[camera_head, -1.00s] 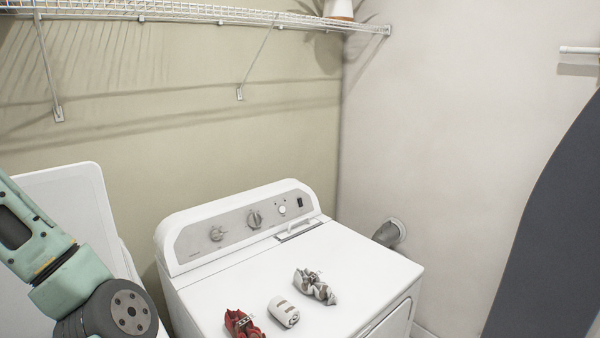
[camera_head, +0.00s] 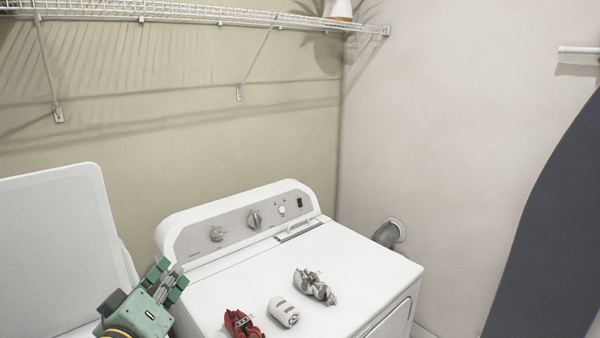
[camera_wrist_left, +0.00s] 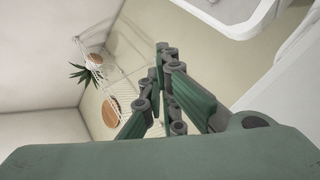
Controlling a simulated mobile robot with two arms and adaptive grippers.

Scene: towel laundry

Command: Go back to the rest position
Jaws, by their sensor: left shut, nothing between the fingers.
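My left gripper (camera_head: 171,275) is low at the left in the head view, beside the front left of the white dryer (camera_head: 365,270). Its green and grey fingers point up and are shut with nothing between them. In the left wrist view the fingers (camera_wrist_left: 165,58) come together against the wall. My right gripper is in neither view.
On the dryer top lie a red bundled towel (camera_head: 240,324), a white rolled towel (camera_head: 284,312) and a grey-white crumpled towel (camera_head: 314,286). A white raised lid (camera_head: 62,245) stands at the left. A wire shelf (camera_head: 200,14) runs above. A dark board (camera_head: 555,230) stands at the right.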

